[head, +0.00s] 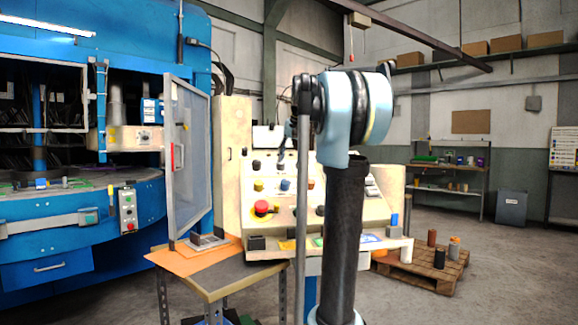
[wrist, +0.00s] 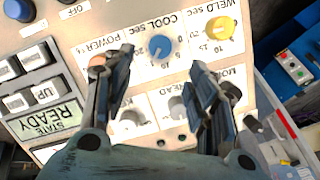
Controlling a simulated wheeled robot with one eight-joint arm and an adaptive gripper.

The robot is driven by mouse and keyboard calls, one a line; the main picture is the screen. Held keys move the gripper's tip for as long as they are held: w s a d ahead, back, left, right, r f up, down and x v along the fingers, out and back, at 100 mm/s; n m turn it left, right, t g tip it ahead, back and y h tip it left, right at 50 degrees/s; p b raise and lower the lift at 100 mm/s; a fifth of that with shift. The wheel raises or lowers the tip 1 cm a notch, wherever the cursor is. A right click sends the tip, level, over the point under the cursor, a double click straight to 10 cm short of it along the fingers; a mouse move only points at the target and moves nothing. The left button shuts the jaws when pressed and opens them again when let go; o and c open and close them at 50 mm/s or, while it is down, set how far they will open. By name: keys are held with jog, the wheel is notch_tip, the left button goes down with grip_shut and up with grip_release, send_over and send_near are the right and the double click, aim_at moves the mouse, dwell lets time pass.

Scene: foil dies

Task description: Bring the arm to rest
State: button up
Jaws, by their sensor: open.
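My arm stands in front of the control console (head: 230,165) in the head view, with its large pale-blue joint raised high. My gripper (wrist: 163,65) is open and empty in the wrist view, its two fingers spread over the console panel. A blue knob (wrist: 161,49) marked COOL sec shows between the fingertips, and a yellow knob (wrist: 218,27) marked WELD sec is to the right. I cannot tell from the picture whether a fingertip touches the panel. In the head view the gripper is mostly hidden behind my arm.
A red emergency button (head: 261,208) sits on the console. The blue machine (head: 60,240) with an open mesh door (head: 190,155) is at left. A small table (head: 225,275) stands in front.

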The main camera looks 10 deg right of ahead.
jog(key=s+f+n, duration=0.1)
jog(key=s+f, duration=0.5)
jog(key=s+a+f+n, duration=0.1)
jog(key=s+f, duration=0.6)
jog(key=s+a+f+n+g, duration=0.1)
jog(key=s+f, duration=0.5)
jog(key=s, duration=0.1)
jog(key=shift+s+f+h, duration=0.2)
jog(key=shift+f+h, duration=0.1)
jog(key=shift+f, duration=0.05)
jog(key=s+f+n, duration=0.1)
jog(key=s+f, duration=0.8)
jog(key=f, duration=0.3)
jog(key=s+f+n+g, duration=0.1)
jog(key=s+f, duration=0.8)
jog(key=f, duration=0.2)
jog(key=shift+s+d+f+n+g+h, duration=0.2)
jog(key=shift+s+f+n+g+h, duration=0.1)
jog(key=shift+s+f, duration=0.1)
jog(key=shift+w+f, duration=0.2)
jog(key=shift+w, duration=0.3)
